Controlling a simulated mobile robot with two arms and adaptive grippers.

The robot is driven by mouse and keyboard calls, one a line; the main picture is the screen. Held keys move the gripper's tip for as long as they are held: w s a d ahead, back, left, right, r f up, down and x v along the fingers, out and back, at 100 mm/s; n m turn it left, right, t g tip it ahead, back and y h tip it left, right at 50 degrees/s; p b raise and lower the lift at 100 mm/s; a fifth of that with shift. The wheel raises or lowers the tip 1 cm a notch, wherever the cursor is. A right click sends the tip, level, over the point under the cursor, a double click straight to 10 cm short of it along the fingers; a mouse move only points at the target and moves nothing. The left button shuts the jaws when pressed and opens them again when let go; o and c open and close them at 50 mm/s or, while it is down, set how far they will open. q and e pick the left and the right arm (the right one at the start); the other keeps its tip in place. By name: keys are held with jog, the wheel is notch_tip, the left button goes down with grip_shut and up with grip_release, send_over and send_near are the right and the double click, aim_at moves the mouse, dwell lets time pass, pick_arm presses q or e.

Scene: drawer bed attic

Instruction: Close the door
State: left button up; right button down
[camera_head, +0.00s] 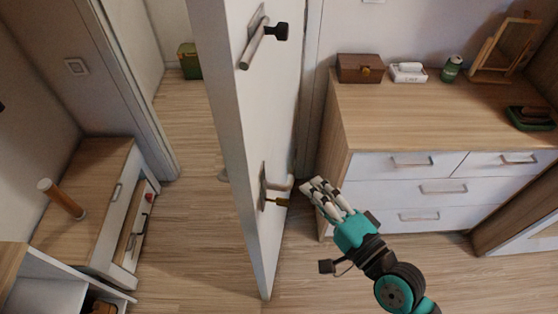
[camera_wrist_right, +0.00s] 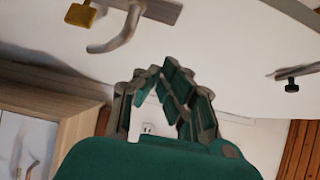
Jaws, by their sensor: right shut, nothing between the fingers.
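The white door (camera_head: 240,130) stands open in the middle of the head view, its narrow edge turned toward me. An upper plate with a bar handle (camera_head: 256,48) and a dark knob (camera_head: 281,31) is on it. Lower down are a curved handle (camera_head: 279,187) and a brass-coloured piece (camera_head: 275,202). My right gripper (camera_head: 318,184) is shut and empty, just right of the lower handle; a small gap seems to show between them. In the wrist view its fingertips (camera_wrist_right: 155,72) are together, below the door's curved handle (camera_wrist_right: 120,32). My left gripper is not in view.
A wooden-topped dresser (camera_head: 440,115) stands right of the door, with a box (camera_head: 360,68) and a green can (camera_head: 452,69) on top. A low cabinet (camera_head: 85,185) stands at the left. Bare wooden floor (camera_head: 190,220) lies between cabinet and door. A doorway opens behind.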

aim_at(265, 155)
jog(key=p+x, duration=0.1)
jog(key=x, duration=0.1)
jog(key=a+x, duration=0.1)
jog(key=x, duration=0.2)
jog(key=s+p+x, duration=0.1)
jog(key=x, duration=0.1)
jog(key=shift+w+a+r+p, duration=0.2)
jog(key=shift+a+p, duration=0.1)
jog(key=shift+a, duration=0.1)
jog(key=shift+a+f, duration=0.1)
jog(key=shift+a, duration=0.6)
jog(key=shift+w, duration=0.1)
